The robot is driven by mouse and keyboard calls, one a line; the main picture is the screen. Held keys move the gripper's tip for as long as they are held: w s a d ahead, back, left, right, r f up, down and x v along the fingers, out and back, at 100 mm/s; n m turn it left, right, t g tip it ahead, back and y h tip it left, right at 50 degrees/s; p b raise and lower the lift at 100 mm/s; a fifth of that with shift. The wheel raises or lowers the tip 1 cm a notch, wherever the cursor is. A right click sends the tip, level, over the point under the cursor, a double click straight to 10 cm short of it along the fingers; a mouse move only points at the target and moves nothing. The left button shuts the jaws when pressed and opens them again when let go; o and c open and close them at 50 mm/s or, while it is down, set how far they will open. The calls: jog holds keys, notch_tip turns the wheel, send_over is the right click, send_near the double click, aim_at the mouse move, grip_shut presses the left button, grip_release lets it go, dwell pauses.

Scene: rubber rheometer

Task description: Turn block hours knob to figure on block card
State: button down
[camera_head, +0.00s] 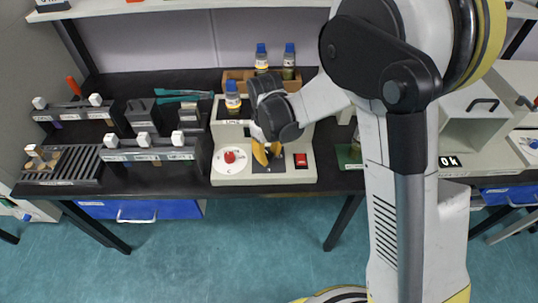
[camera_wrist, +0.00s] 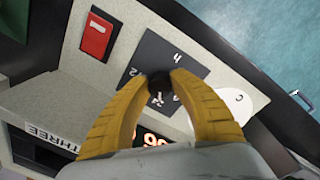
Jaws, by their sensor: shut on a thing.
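The block hours knob (camera_wrist: 159,84) is small and black. It sits on a dark plate (camera_wrist: 151,47) with white figures; a 4 and a 2 are readable, others are partly covered. My gripper (camera_wrist: 160,86) is shut on the knob, a yellow finger on each side. In the head view my gripper (camera_head: 267,155) reaches down onto the front of the cream heating unit (camera_head: 222,136), hiding the knob. Where the knob points I cannot tell. A card (camera_wrist: 50,137) reading THREE shows in the wrist view. Red display digits (camera_wrist: 154,139) are partly hidden by my gripper.
A red switch (camera_head: 300,160) is right of the plate and a white dial with a red knob (camera_head: 231,157) left of it. Bottles stand behind, one (camera_head: 233,98) close to my wrist. Racks with white-topped pieces (camera_head: 148,148) fill the left bench.

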aim_at(268, 155)
jog(key=shift+m, duration=0.5)
jog(key=c, duration=1.1)
grip_release()
jog(key=shift+r, duration=0.1)
jog(key=r, duration=1.1)
jog(key=shift+s+a+r, duration=0.2)
jog(key=shift+a+r, duration=0.05)
jog(key=shift+r, duration=0.15)
